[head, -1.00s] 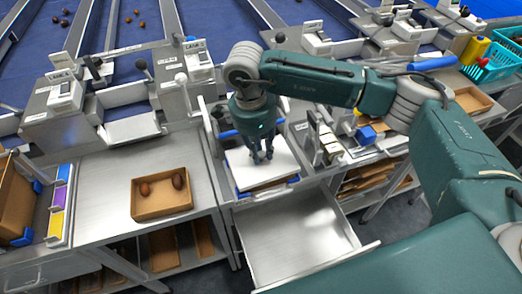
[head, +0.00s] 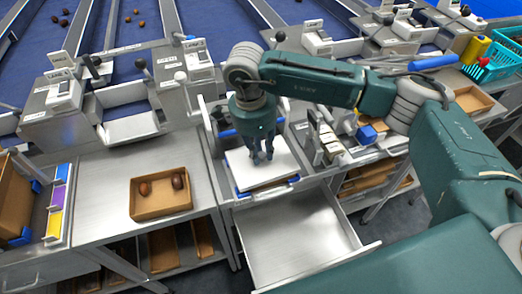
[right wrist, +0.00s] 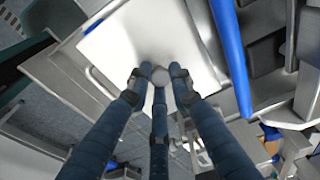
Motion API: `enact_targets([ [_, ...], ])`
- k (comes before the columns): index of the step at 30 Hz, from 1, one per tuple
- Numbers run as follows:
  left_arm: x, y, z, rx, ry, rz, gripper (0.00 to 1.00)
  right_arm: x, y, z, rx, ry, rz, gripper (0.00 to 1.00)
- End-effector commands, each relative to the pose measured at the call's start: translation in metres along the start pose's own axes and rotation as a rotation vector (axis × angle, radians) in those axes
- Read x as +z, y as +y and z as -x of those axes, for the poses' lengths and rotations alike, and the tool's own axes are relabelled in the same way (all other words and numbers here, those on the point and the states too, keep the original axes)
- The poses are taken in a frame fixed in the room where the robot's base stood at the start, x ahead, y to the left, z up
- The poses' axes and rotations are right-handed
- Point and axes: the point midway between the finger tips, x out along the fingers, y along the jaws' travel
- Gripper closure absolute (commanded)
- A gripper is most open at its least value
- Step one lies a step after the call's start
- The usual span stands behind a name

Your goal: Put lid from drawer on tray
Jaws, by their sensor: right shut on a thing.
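The lid is a flat white panel (head: 281,165) with a small grey knob (right wrist: 160,76) at its middle. My right gripper (head: 262,158) is shut on this knob from above; its fingers surround it in the right wrist view. The lid (right wrist: 130,42) lies over a shallow tray with blue ends (head: 268,191) at the middle station. Whether the lid rests fully on the tray or hovers slightly cannot be told. The drawer (head: 295,240) below is pulled open and its visible floor is bare. My left gripper is not in view.
A cardboard tray (head: 160,207) with two dates stands on the steel bench at left. Upright dividers and small items (head: 325,140) stand close right of the lid. Scales (head: 197,60) and a blue sorting belt (head: 130,30) lie behind. The open drawer juts out in front.

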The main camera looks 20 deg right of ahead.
Motion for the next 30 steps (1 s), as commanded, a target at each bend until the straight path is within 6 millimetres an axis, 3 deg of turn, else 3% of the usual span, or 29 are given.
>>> enact_targets([
  [12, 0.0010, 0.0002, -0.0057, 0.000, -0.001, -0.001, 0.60, 0.0005, 0.0001, -0.0051, 0.000, 0.000, 0.000, 0.99],
  [13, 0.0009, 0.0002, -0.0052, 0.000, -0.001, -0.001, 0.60, 0.0004, 0.0000, -0.0046, 0.000, 0.000, 0.000, 0.76],
  [16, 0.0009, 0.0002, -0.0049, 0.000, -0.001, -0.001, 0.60, 0.0004, 0.0000, -0.0043, 0.000, 0.000, 0.000, 0.58],
  [22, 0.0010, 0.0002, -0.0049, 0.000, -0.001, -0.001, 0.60, 0.0004, 0.0001, -0.0044, 0.000, 0.000, 0.000, 0.58],
  [25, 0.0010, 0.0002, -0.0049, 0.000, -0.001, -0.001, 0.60, 0.0004, 0.0001, -0.0045, 0.000, 0.000, 0.000, 0.42],
  [30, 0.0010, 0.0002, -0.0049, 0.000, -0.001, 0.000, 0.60, 0.0004, 0.0001, -0.0045, 0.000, 0.000, 0.000, 0.42],
])
